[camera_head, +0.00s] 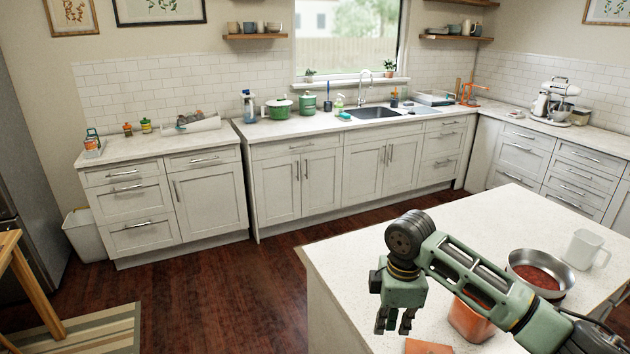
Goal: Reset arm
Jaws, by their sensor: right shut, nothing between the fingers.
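My right arm comes in from the lower right over the white island counter (345,262). Its green and black wrist is bent so that my right gripper (396,328) points down above the island's left part. The gripper is shut, and I see nothing held in it. My left gripper and left arm are not in this view.
On the island, an orange container (470,322) is partly hidden behind my right arm. A metal pan with red contents (540,273) and a white pitcher (585,249) stand to the right. Cabinets line the back wall. The wooden floor (215,285) left of the island is clear.

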